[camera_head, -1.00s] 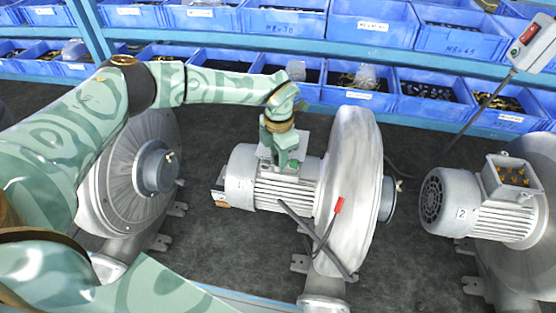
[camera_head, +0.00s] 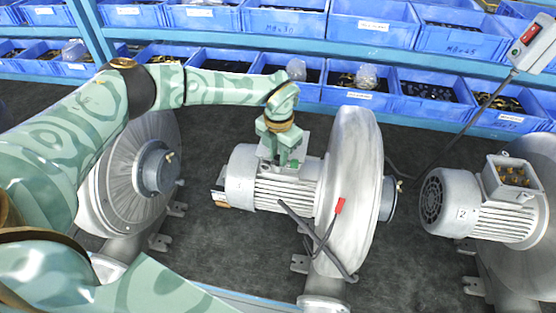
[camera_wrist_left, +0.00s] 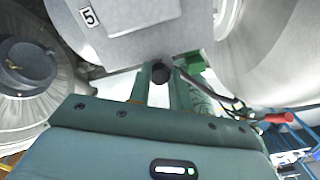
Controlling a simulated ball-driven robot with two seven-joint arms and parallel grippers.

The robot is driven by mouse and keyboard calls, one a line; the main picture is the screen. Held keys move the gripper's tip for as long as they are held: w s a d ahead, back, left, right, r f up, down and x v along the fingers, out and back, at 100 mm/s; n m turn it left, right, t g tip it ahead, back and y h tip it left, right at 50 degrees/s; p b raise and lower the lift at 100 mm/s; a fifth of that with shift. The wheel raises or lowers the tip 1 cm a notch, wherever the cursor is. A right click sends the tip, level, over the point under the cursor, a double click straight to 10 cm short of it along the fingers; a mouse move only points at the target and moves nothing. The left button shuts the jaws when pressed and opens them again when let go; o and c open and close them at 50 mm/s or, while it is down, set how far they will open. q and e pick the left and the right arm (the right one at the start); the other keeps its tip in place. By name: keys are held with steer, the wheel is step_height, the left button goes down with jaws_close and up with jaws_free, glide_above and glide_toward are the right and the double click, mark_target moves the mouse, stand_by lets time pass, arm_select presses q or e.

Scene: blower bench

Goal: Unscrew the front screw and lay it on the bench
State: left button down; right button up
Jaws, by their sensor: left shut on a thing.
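The middle blower has a ribbed grey motor (camera_head: 285,192) and a big silver fan housing (camera_head: 347,190). My left gripper (camera_head: 281,162) points down at the grey box on top of this motor. In the left wrist view its two fingers (camera_wrist_left: 163,88) are closed on a small dark round thing, which looks like the screw (camera_wrist_left: 162,70), right at the edge of a grey part marked 5 (camera_wrist_left: 130,40). Whether the screw is still in its thread cannot be told. In the head view the fingers hide the screw. My right gripper is not in view.
A dark cable with a red end (camera_head: 339,206) hangs over the middle blower. Other blowers stand left (camera_head: 115,190) and right (camera_head: 490,205). Blue bins (camera_head: 372,35) line the back. Dark bench surface (camera_head: 225,260) is bare in front of the motor.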

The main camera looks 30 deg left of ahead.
arm_select(q)
steer(key=n, duration=0.4)
steer(key=shift+s+d+f+n, duration=0.1)
steer(key=shift+n, duration=0.3)
steer(key=n, duration=0.6)
steer(key=shift+n, duration=0.4)
steer(key=n, duration=0.7)
steer(key=c, duration=1.7)
jaws_free()
steer(key=shift+s, duration=0.1)
steer(key=shift+o, duration=0.7)
steer(key=shift+d, duration=0.15)
